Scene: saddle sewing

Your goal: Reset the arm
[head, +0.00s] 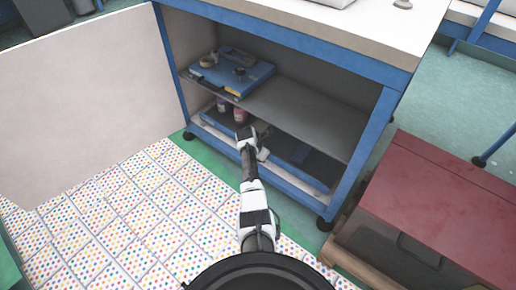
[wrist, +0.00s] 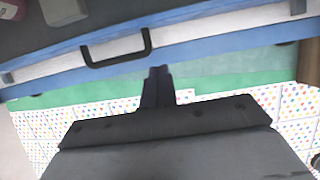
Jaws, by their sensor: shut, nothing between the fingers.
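My gripper (wrist: 158,72) is shut and empty in the wrist view, with its fingertips together just in front of a blue bar and a dark handle. In the head view my arm reaches forward from the bottom, and its end (head: 250,138) is at the front of the lower part of an open blue-framed cabinet (head: 362,150). The fingertips are too small to make out there. I cannot tell whether they touch the cabinet.
The cabinet shelf (head: 300,115) holds a blue case (head: 258,72) with small items on it. Bottles (head: 240,114) stand below it. A dark handle (wrist: 117,50) is close to my gripper. A red-topped box (head: 450,195) stands at the right. The dotted floor (head: 120,220) is clear.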

